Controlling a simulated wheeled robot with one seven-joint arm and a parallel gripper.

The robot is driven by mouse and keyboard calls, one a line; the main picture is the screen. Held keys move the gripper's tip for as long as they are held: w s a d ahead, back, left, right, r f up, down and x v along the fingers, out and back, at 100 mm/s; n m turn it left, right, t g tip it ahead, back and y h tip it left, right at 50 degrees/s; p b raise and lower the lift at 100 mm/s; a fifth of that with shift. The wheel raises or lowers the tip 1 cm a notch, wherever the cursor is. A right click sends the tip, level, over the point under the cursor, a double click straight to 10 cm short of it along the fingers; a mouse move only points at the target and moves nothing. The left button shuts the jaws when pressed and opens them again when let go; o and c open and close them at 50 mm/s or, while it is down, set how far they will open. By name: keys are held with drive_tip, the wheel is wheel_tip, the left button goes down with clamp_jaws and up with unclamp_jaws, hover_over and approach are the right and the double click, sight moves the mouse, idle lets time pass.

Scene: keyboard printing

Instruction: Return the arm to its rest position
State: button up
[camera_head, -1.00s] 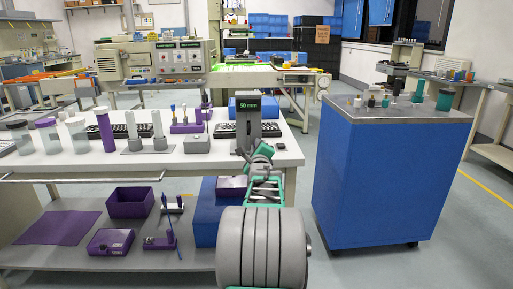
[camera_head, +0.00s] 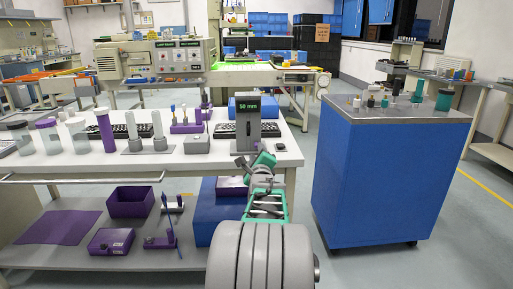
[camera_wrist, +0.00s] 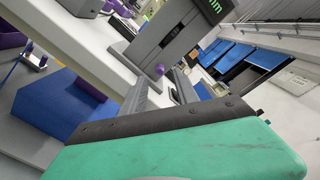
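My gripper (camera_head: 241,165) is at the end of my green and grey arm, in front of the white bench's front right edge and below the grey gauge with the "50 mm" display (camera_head: 248,104). In the wrist view, my gripper (camera_wrist: 160,92) shows two grey fingers apart with nothing between them. The gauge also shows in the wrist view (camera_wrist: 172,35), beyond the fingers, with a small purple knob at its base. The gripper does not appear to touch the bench or gauge.
The white bench (camera_head: 70,166) carries keyboards, tubes and a purple rack. Its lower shelf (camera_head: 80,258) holds purple boxes and a blue block (camera_head: 213,225). A blue cabinet (camera_head: 385,180) with small items on top stands to the right. Open floor lies between bench and cabinet.

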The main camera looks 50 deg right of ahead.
drive_tip(key=shift+v, duration=1.1)
drive_tip(key=w+a+r+n+g+y+p, duration=0.1)
drive_tip(key=w+a+r+n+y+p, duration=0.2)
drive_tip(key=a+n+p, duration=0.5)
drive_tip(key=w+a+r+n+y+p, duration=0.2)
drive_tip(key=a+n+y+p, duration=0.15)
drive_tip(key=a, duration=0.75)
drive_tip(key=w+a+r+n+g+y+p, duration=0.1)
drive_tip(key=w+a+r+n+y+p, duration=0.2)
drive_tip(key=a+n+p, duration=0.5)
drive_tip(key=s+a+r+n+g+y+p, duration=0.2)
drive_tip(key=s+a+n+p, duration=0.3)
drive_tip(key=a, duration=0.6)
drive_tip(key=s+a+r+n+g+y+p, duration=0.2)
drive_tip(key=s+a+n+g+p, duration=0.2)
drive_tip(key=s+a+n, duration=0.6)
drive_tip(key=shift+s+a+g+p, duration=0.3)
drive_tip(key=shift+s+a+p, duration=0.7)
drive_tip(key=shift+s+a, duration=0.15)
